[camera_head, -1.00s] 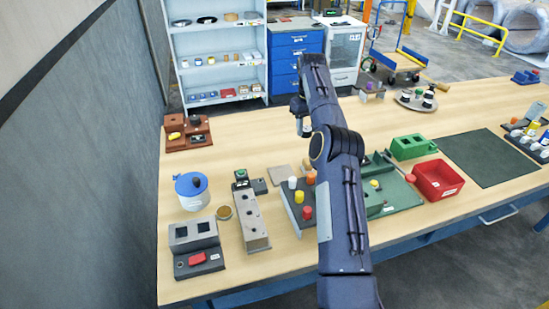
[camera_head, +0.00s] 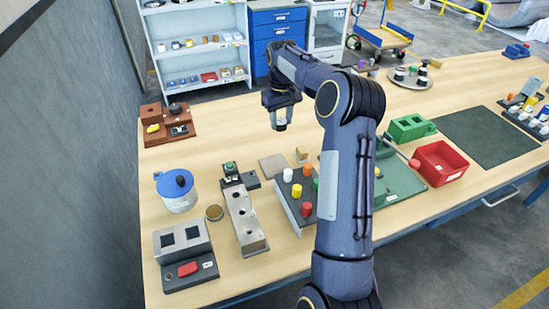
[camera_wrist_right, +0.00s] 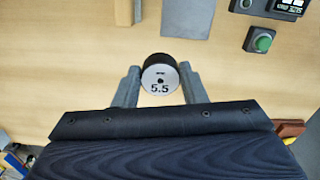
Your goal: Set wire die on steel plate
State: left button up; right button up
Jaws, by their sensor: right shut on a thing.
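My right gripper (camera_head: 279,122) is above the table, behind the flat grey-beige square plate (camera_head: 273,166), which looks like the steel plate. In the right wrist view the fingers (camera_wrist_right: 160,88) are shut on the wire die (camera_wrist_right: 160,75), a short cylinder with a dark side and a pale face marked 5.5. In the head view the die is small and mostly hidden by the gripper. The plate's edge seems to show at the top of the right wrist view (camera_wrist_right: 187,15), apart from the die. My left gripper is not in view.
A green-button box (camera_head: 231,170) and long grey block (camera_head: 245,220) stand left of the plate. A dark rack with coloured pegs (camera_head: 295,205) is in front. A brown holder (camera_head: 165,125) stands at the left. Bare wood (camera_head: 225,130) surrounds the gripper.

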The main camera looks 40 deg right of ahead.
send_over(275, 165)
jog(key=f, duration=0.6)
jog(key=shift+w+d+p, duration=0.15)
jog(key=shift+w+p, duration=0.05)
jog(key=shift+p, duration=0.1)
jog(key=shift+s+f, duration=0.1)
jog(key=shift+f, duration=1.7)
jog(key=shift+f, duration=0.25)
jog(key=o, duration=1.2)
jog(key=shift+r, duration=0.1)
jog(key=shift+c, duration=0.2)
